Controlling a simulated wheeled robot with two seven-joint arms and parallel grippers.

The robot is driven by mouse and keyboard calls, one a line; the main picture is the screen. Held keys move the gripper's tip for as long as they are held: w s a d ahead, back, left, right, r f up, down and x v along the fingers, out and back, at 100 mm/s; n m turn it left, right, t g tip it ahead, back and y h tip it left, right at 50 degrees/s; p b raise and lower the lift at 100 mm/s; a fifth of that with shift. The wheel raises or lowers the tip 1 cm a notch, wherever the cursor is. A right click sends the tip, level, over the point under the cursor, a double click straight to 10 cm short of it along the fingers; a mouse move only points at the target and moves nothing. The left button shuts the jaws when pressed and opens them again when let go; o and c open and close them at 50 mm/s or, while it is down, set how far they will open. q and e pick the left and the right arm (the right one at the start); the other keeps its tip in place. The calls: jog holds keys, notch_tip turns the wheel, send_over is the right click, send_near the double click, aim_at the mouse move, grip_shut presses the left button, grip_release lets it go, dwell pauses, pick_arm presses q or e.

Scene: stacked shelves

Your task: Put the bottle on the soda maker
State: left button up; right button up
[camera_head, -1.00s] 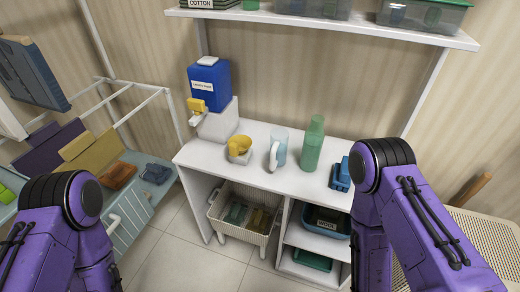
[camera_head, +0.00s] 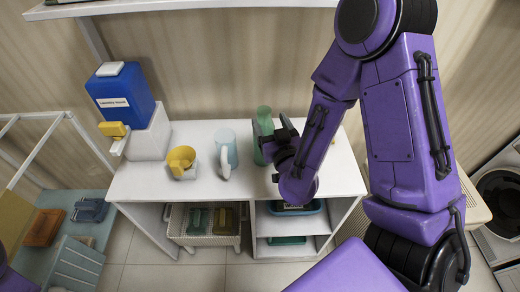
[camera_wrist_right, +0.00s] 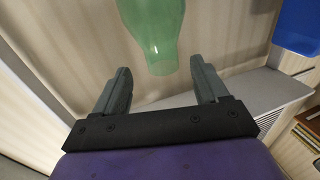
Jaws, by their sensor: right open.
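The green bottle (camera_head: 264,130) stands upright on the white counter, partly hidden by my right gripper. My right gripper (camera_head: 274,140) is at the bottle's right side, and its fingertips are partly hidden by the wrist. In the right wrist view the gripper (camera_wrist_right: 160,70) is open, and the translucent green bottle (camera_wrist_right: 155,30) shows ahead, in line with the gap between the fingers. I cannot tell whether they touch. My left gripper is not in view.
A light-blue mug (camera_head: 227,150) and a yellow cup (camera_head: 181,158) stand left of the bottle on the counter (camera_head: 205,187). A shelf (camera_head: 150,8) hangs above. A basket (camera_head: 178,225) and bins sit below. A washing machine (camera_head: 500,195) stands at right.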

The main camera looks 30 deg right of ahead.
aim_at(262, 110)
jog(key=shift+d, duration=0.25)
jog(key=shift+w+d+r, duration=0.1)
jog(key=shift+w+r, duration=0.05)
jog(key=shift+w, duration=0.25)
jog(key=x, duration=0.2)
jog(key=p+x, duration=0.1)
jog(key=x, duration=0.1)
jog(key=a+f+p+x, duration=0.1)
jog(key=shift+w+d, duration=0.2)
jog(key=shift+w, duration=0.3)
jog(key=shift+w+d, duration=0.15)
jog(key=shift+w, duration=0.05)
jog(key=shift+s+r, duration=0.1)
jog(key=shift+s, duration=0.1)
jog(key=shift+w, duration=0.15)
jog(key=c, duration=0.7)
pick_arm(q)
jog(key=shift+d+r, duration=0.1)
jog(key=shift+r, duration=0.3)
pick_arm(e)
grip_shut()
